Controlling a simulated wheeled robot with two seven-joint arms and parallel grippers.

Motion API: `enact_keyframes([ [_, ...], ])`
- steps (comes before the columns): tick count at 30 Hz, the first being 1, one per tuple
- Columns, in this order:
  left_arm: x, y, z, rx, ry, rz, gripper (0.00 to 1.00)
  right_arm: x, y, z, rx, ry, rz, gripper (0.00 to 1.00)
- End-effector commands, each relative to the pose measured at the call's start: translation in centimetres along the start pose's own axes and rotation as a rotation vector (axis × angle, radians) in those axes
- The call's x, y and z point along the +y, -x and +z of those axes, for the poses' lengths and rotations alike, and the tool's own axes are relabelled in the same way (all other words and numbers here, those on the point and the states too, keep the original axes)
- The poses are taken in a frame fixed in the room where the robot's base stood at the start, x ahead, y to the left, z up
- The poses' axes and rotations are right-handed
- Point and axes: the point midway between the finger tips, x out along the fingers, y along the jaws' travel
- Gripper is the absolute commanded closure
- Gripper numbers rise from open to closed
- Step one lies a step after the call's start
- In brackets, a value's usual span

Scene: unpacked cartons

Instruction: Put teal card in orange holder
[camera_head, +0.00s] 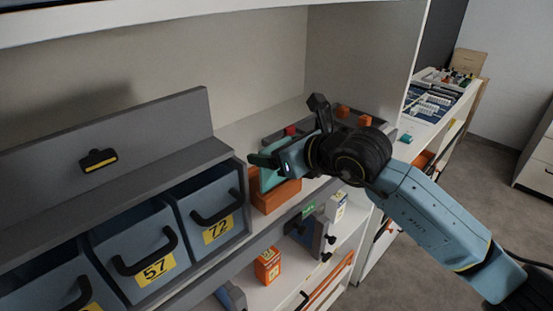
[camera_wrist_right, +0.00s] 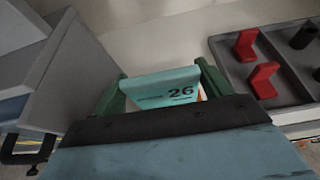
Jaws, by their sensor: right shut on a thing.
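The teal card (camera_head: 270,178) is held upright in my right gripper (camera_head: 268,161), over or in the orange holder (camera_head: 276,198) on the shelf. In the right wrist view the card (camera_wrist_right: 165,88) shows the number 26 between the green fingertips (camera_wrist_right: 163,88). Only a sliver of orange shows behind it there. The card's lower edge meets the holder in the head view; I cannot tell whether it is inside the slot. My left gripper is not in view.
Grey-blue drawers numbered 57 (camera_head: 140,256) and 72 (camera_head: 212,215) stand left of the holder. A dark tray with red pieces (camera_wrist_right: 262,80) lies to the right. An orange box (camera_head: 267,265) is on the lower shelf.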

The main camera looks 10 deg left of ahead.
Motion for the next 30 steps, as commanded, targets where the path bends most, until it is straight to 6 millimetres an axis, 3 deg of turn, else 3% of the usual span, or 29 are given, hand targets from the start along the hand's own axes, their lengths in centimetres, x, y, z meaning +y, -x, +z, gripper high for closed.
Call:
enact_keyframes([
  [5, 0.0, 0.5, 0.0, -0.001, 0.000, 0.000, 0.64, 0.0, -0.9, -2.3, 0.003, -0.001, -0.001, 0.45],
  [16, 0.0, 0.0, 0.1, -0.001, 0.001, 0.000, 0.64, 0.0, -1.2, -2.9, 0.001, 0.000, 0.000, 0.45],
  [17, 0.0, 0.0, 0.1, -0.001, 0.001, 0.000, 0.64, 0.0, -1.2, -2.9, 0.001, 0.000, 0.000, 0.22],
  [21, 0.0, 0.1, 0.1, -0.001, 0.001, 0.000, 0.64, 0.0, -1.1, -2.8, 0.002, 0.000, 0.000, 0.03],
  [30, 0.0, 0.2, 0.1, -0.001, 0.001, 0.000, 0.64, 0.0, -1.1, -2.7, 0.002, 0.000, -0.001, 0.01],
])
